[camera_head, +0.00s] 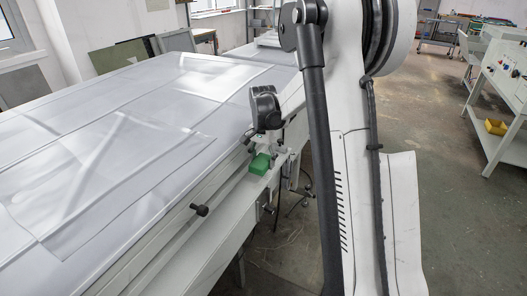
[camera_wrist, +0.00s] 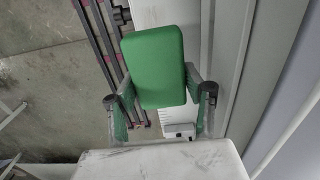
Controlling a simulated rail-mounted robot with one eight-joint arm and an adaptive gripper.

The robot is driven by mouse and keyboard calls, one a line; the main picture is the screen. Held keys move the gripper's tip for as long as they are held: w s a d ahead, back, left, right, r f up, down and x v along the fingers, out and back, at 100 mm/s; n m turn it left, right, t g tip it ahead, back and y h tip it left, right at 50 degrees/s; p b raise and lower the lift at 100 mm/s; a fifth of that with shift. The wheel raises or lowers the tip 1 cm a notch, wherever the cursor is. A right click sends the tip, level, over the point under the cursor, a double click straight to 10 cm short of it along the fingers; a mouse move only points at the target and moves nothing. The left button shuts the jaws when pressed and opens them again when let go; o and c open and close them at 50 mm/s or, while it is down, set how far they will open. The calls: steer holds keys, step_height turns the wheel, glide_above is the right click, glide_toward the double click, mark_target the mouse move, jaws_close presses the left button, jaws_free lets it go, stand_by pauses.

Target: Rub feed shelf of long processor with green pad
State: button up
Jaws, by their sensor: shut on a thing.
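The green pad (camera_head: 260,164) is a small block at the near side of the long processor (camera_head: 110,110), over or on the narrow pale shelf (camera_head: 202,246) along its edge. The pad (camera_wrist: 155,65) fills the middle of the wrist view. My gripper (camera_wrist: 162,106) is shut on it, with one finger at each side; in the head view my gripper (camera_head: 264,148) is small and partly hidden by the arm. The pale shelf (camera_wrist: 178,12) shows behind the pad in the wrist view. I cannot tell whether the pad touches it.
A dark knob (camera_head: 200,210) sticks out from the processor's side. Clear sheets (camera_head: 110,185) lie on its broad top. A white bench (camera_head: 500,85) with a yellow bin (camera_head: 496,127) stands at right. The floor (camera_head: 440,150) between is open.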

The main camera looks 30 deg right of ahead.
steer(key=shift+r+p, duration=0.55)
steer(key=shift+r, duration=0.95)
